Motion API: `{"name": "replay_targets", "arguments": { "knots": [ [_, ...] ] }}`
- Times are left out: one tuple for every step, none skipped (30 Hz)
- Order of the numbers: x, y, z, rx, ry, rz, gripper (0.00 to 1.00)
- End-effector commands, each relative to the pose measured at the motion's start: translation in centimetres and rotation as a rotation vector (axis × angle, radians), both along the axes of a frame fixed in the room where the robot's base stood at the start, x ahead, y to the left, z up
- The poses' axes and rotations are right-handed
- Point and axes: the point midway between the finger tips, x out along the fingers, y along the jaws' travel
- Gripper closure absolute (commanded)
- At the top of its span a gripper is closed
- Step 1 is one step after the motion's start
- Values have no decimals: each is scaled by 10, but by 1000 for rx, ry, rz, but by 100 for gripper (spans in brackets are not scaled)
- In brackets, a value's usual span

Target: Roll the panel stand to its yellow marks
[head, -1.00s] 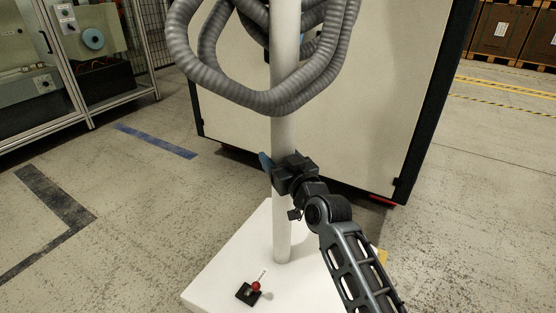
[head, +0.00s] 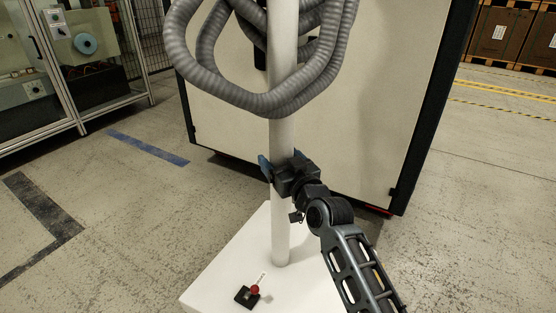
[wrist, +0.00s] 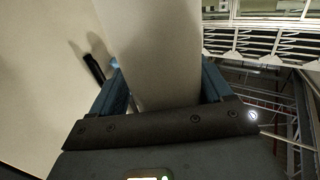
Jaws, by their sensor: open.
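The panel stand is a white post (head: 281,235) on a flat white base (head: 225,275), with grey ribbed hoses (head: 265,101) looped around its upper part. A small black fitting with a red knob (head: 254,289) sits on the base. My gripper (head: 281,171) is at the post, below the hoses. In the wrist view the post (wrist: 160,60) stands between the two blue fingers of my open gripper (wrist: 163,85). I cannot tell whether either finger touches it. I see no yellow marks beside the base; the stand's top is out of view.
A large cream cabinet with black edges (head: 385,110) stands close behind the stand. A fenced machine cell (head: 50,80) is at the left. A blue floor strip (head: 148,147) and a dark floor line (head: 45,210) lie left. Yellow floor lines (head: 505,88) and crates are at the back right.

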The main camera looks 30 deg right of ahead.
Motion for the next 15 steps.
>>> {"name": "replay_targets", "arguments": {
  "knots": [
    [0, -2, 0, 0, 0, -3, 21],
    [0, -2, 0, 0, 0, -3, 19],
    [0, -1, 0, 0, 0, -2, 16],
    [0, 0, 0, 0, 0, -1, 16],
    [0, 0, 0, 0, 0, 0, 16],
    [0, 1, 0, 0, 0, 1, 16],
    [1, 1, 0, 0, 0, 2, 16],
    [1, 2, 0, 0, 0, 3, 16],
    [1, 2, 0, 0, 0, 3, 16],
    [0, 2, 0, 0, 0, 4, 16],
    [-1, 2, 0, 0, 1, 4, 16],
    [-3, 2, 0, 0, 1, 4, 16],
    [-5, 2, 0, 0, 2, 4, 16],
    [-8, 2, 0, 1, 2, 4, 16],
    [-13, 2, 0, 1, 1, 4, 16]
  ]
}}
